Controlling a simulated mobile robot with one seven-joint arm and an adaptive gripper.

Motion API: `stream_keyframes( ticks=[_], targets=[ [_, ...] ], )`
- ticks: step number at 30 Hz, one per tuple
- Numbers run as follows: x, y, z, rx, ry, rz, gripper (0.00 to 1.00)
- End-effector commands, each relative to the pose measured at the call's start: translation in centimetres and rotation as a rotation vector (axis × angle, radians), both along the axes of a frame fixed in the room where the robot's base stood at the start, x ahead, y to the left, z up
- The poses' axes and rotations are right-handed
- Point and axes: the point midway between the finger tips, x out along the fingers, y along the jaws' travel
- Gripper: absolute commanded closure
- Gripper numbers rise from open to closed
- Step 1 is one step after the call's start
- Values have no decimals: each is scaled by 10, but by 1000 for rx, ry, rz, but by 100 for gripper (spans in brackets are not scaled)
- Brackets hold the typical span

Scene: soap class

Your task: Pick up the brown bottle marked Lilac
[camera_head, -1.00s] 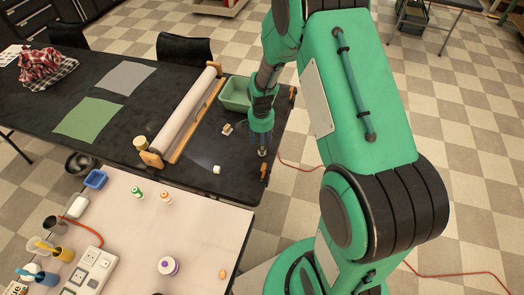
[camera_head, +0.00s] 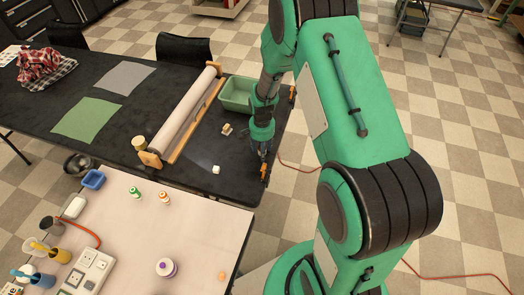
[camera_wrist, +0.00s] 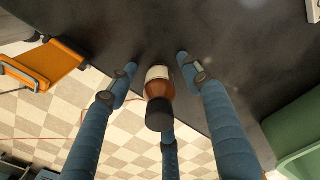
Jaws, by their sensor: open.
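A brown bottle (camera_wrist: 165,88) with a black cap and a pale label shows in the middle of the wrist view. Its label text is too small to read. It stands near the edge of the dark table (camera_wrist: 245,40). My gripper (camera_wrist: 157,63) is open, with its blue fingers spread around the bottle and gaps showing at the sides. In the head view my gripper (camera_head: 262,148) is low over the dark table's right end, and I cannot make out the bottle there.
A green tub (camera_head: 236,92) stands just behind my gripper. An orange-and-black clamp (camera_head: 265,172) sits at the table edge close by. A small white block (camera_head: 216,169) and a paper roll (camera_head: 188,112) lie to the left. Small white bottles stand on the pale table (camera_head: 200,225) in front.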

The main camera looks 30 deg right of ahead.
Motion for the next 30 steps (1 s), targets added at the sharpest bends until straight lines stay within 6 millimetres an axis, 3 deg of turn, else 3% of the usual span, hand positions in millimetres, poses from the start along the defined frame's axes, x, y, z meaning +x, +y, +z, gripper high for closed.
stream_keyframes(
  ticks=[10,18,30],
  targets=[
    [0,0,0,0,0,0,51],
    [0,0,0,0,0,0,100],
    [0,0,2,0,0,0,100]
  ],
)
